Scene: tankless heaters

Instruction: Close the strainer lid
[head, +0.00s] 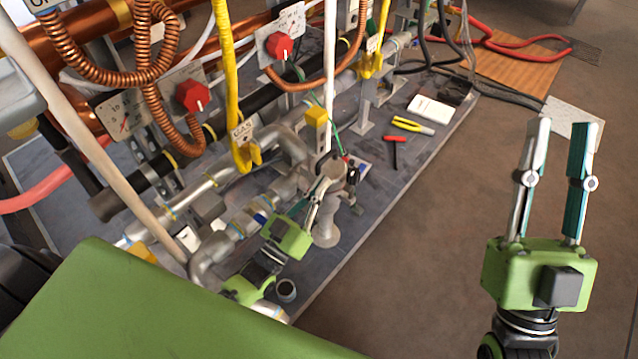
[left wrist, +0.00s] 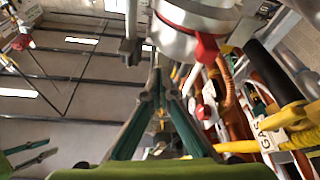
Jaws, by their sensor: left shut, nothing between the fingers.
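The strainer appears to be the pale metal fitting (head: 327,178) at the front edge of the pipework in the head view, partly hidden by my left gripper. In the left wrist view a round metal body (left wrist: 195,20) with a red part (left wrist: 207,47) fills the upper middle. I cannot tell clearly which part is its lid, or how far open it is. My left gripper (head: 319,192) is shut and empty, its fingertips beside the metal fitting. In the left wrist view its fingers (left wrist: 157,82) meet just below the round body; contact is unclear.
Copper and grey pipes with red knobs (head: 279,45) and yellow handles (head: 243,155) crowd the left and back. A red-handled tool (head: 394,150), yellow pliers (head: 412,125) and a white box (head: 430,109) lie on the grey base.

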